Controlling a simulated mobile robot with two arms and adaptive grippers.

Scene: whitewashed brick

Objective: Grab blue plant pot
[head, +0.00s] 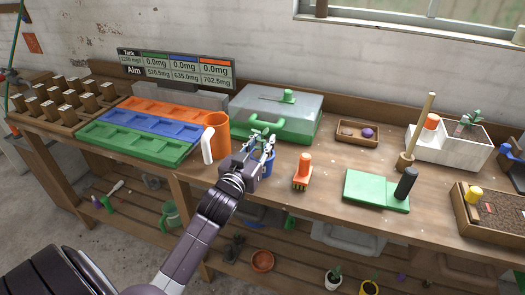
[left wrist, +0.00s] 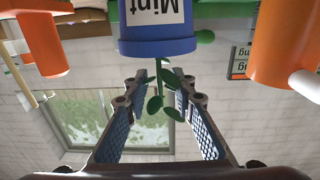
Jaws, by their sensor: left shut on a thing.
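The blue plant pot (head: 268,166) is on the workbench, in front of the green-and-clear case, partly hidden by my left gripper (head: 262,143). In the left wrist view, which is upside down, the blue pot (left wrist: 158,46) has a white "Mint" label and a green plant (left wrist: 160,90) whose leaves lie between the fingers of my left gripper (left wrist: 159,82). The gripper is shut on the pot at its plant end; the exact contact is hard to see. I cannot tell whether the pot touches the bench. My right gripper is not in view.
An orange mug (head: 217,135) stands close left of the pot. The green-and-clear case (head: 275,112) is behind. An orange-handled brush (head: 303,172) is to the right, then a green block (head: 375,190). Coloured trays (head: 150,125) fill the left side.

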